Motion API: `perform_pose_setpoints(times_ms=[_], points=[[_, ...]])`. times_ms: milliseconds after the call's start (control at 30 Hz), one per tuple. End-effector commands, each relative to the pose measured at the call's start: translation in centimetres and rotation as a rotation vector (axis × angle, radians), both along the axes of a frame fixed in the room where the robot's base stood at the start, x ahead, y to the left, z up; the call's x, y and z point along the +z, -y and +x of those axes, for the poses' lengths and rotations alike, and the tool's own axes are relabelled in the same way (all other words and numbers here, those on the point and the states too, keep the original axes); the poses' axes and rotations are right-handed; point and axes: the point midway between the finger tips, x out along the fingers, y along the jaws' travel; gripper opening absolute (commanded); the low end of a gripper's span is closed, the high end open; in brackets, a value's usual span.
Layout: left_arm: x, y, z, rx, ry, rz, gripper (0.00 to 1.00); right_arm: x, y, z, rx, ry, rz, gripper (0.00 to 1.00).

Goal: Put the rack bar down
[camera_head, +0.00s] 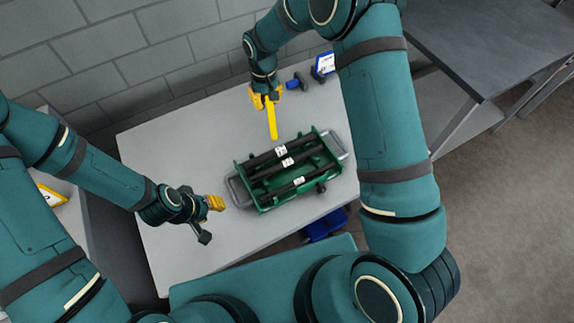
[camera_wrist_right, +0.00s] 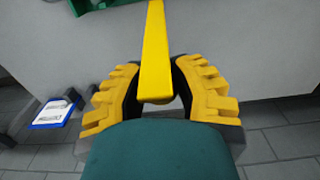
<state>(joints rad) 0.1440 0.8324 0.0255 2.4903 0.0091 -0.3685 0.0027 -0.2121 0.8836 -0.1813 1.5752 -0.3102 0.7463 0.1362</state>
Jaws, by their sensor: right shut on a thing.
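The yellow rack bar (camera_head: 272,122) is in my right gripper (camera_head: 265,98), which is shut on one end of it. In the right wrist view the bar (camera_wrist_right: 154,50) runs away from between the yellow fingers (camera_wrist_right: 160,98). In the head view its free end points at the back edge of the green tray (camera_head: 243,197). I cannot tell whether the bar touches the table. My left gripper (camera_head: 214,203) is to the left of the tray, near its grey handle; the gap between its fingers is not clear.
The tray on the grey table (camera_head: 165,150) holds several black cylinders with white labels (camera_head: 288,162). Blue items (camera_head: 324,65) stand at the table's back right. A grey block wall (camera_head: 120,60) is behind. The table's left part is clear.

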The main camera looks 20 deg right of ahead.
Motion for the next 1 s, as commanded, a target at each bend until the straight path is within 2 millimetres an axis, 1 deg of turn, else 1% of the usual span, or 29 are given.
perform_pose_setpoints(times_ms=[33,500,1000], points=[[0.0,0.0,0.0,0.000,0.000,0.000,0.39,-0.1,0.1,-0.4,0.000,-0.004,-0.001,0.09],[-0.2,0.0,0.0,0.000,0.000,0.000,0.39,0.1,0.6,-3.4,0.000,-0.003,-0.001,0.00],[-0.4,0.0,0.0,0.000,0.000,0.000,0.39,0.3,1.2,-6.4,0.001,-0.002,0.000,0.00]])
